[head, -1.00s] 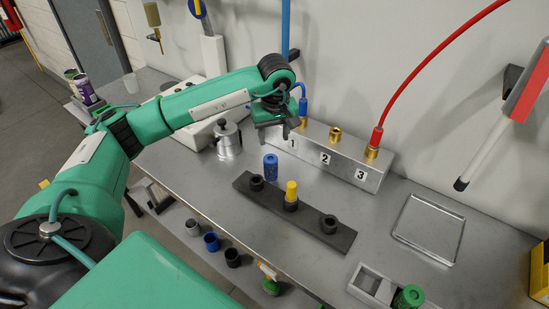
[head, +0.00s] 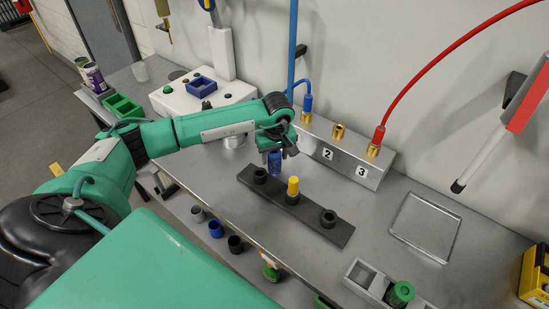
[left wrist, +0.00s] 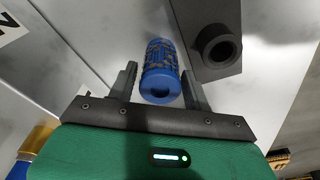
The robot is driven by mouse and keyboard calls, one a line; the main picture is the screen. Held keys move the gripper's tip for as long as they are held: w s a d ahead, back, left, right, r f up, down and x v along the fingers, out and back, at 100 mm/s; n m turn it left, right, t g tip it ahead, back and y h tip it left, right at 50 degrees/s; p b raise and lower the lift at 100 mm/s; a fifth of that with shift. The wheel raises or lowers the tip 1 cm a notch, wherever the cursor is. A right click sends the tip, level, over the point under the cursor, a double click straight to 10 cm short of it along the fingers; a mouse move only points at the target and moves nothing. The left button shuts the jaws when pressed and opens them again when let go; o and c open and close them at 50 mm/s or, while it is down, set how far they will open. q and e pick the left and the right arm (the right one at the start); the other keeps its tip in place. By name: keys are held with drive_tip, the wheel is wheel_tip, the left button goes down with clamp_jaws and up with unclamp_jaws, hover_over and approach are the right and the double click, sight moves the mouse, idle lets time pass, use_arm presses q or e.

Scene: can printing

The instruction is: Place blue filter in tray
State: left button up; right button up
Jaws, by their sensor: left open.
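The blue filter (head: 274,162) stands on the metal table beside the far left end of the black holder bar. My left gripper (head: 276,151) is just above and around it, open. In the left wrist view the blue filter (left wrist: 160,72) lies between the two open fingers (left wrist: 160,88), with gaps on both sides. The tray (head: 427,228) is a shallow, clear or metallic square at the right of the table and looks empty. My right gripper is not in view.
The black holder bar (head: 325,235) holds a yellow filter (head: 293,186) in its middle socket; it also shows in the left wrist view (left wrist: 206,67). The numbered metal block (head: 345,163) with hoses stands behind. A green filter (head: 399,294) sits in a grey holder at front right.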

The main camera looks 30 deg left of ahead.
use_arm(q)
wheel_tip(320, 180, down, 2)
drive_tip(key=shift+p, duration=0.4)
drive_tip(key=shift+w+a+f, duration=0.1)
drive_tip(key=shift+f, duration=0.3)
drive_tip(key=shift+c, duration=0.4)
drive_tip(key=c, duration=0.8)
drive_tip(key=shift+o, duration=0.2)
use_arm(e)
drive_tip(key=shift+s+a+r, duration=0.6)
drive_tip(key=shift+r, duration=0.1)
use_arm(q)
drive_tip(key=shift+r, duration=0.15)
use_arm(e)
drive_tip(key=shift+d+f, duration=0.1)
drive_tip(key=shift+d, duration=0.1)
